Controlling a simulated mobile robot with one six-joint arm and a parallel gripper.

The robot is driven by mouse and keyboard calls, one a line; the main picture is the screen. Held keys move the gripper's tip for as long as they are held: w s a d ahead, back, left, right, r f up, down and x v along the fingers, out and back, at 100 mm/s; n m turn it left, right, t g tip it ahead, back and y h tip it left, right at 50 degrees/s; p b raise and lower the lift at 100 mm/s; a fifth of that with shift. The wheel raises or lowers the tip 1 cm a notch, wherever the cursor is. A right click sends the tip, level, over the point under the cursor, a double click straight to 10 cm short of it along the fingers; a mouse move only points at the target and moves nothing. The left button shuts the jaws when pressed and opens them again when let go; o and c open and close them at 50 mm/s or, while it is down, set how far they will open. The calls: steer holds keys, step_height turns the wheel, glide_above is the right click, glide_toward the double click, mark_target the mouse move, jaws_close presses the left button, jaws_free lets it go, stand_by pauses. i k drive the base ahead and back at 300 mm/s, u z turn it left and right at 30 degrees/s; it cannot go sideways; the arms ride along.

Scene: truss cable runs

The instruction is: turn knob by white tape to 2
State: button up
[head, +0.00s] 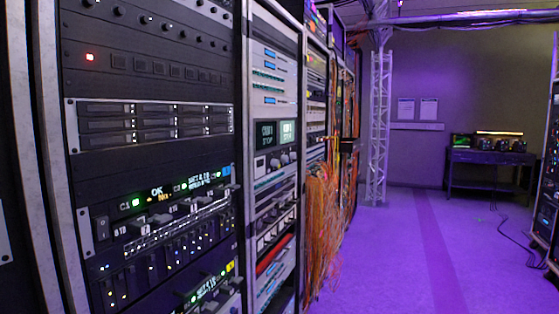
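Several small dark knobs (166,26) sit in a row on the top panel of the nearest rack. More small knobs (274,163) sit beside a green-lit display (276,133) on the second rack. I cannot make out white tape by any knob, and the knob markings are too small to read. A blue tag (226,170) and a yellow tag (229,267) show on the nearest rack's lower units. My gripper is not in view.
A row of racks (46,150) runs along the left into the distance. Orange cables (321,222) hang from a farther rack. A truss column (380,130) and a dark table (489,157) stand at the back. A cable (512,238) lies on the right; the purple floor (390,262) is otherwise mostly clear.

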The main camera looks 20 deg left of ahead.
mark_target(274, 163)
steer(key=u, duration=0.4)
steer(key=i, duration=1.15)
steer(key=u, duration=0.5)
